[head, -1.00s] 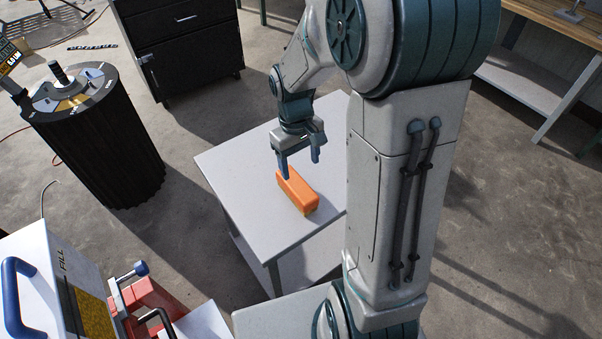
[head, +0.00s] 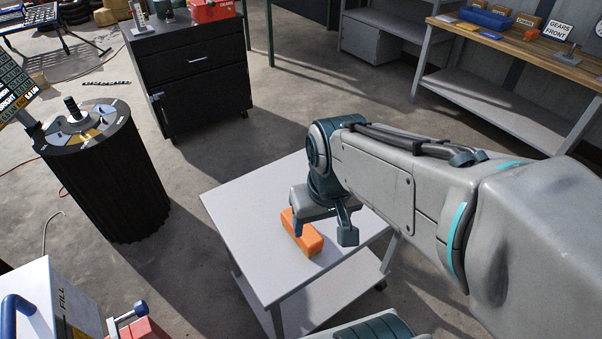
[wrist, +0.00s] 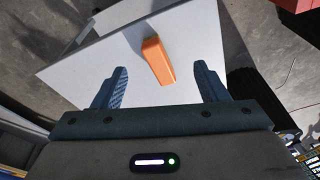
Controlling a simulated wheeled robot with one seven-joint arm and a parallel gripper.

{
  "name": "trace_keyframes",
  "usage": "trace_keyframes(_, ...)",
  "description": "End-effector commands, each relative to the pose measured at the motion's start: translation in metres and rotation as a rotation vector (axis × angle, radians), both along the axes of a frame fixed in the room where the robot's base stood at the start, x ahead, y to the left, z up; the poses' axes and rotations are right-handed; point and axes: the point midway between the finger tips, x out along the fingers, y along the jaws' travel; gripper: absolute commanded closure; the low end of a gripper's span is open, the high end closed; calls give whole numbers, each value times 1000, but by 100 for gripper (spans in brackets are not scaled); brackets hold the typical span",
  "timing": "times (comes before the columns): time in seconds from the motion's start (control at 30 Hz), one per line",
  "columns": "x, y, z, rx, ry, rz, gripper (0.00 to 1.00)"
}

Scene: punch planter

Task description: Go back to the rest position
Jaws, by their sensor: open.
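My gripper (head: 322,232) is open and empty above the small grey table (head: 245,213) in the head view. An orange block (head: 302,233) lies on the tabletop, partly behind my gripper in that view. In the wrist view my two fingers (wrist: 158,88) are spread wide. The orange block (wrist: 157,60) shows beyond and between the fingertips there, apart from both. My arm reaches in from the right of the head view.
A black ribbed drum (head: 104,180) with a dial top stands left of the table. A black drawer cabinet (head: 190,75) is behind. A wooden workbench (head: 520,52) stands at the back right. A white FILL machine (head: 45,300) is at the front left. Concrete floor lies between them.

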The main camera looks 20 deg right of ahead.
Motion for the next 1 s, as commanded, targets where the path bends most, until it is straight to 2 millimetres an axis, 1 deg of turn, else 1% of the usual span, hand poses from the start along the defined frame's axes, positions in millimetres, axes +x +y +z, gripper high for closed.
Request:
trace_keyframes(0.3,-1,0,1,2,-3,-4,33)
trace_keyframes(0.37,-1,0,6,2,-5,-3,33)
trace_keyframes(0.43,0,-1,17,0,-12,-1,33)
trace_keyframes(0.47,1,-1,23,-1,-16,0,33)
trace_keyframes(0.57,3,-3,52,-5,-35,4,33)
trace_keyframes(0.7,7,-7,96,-12,-68,10,33)
trace_keyframes(0.87,11,-11,144,-22,-107,18,33)
trace_keyframes(1.0,14,-14,186,-30,-142,25,33)
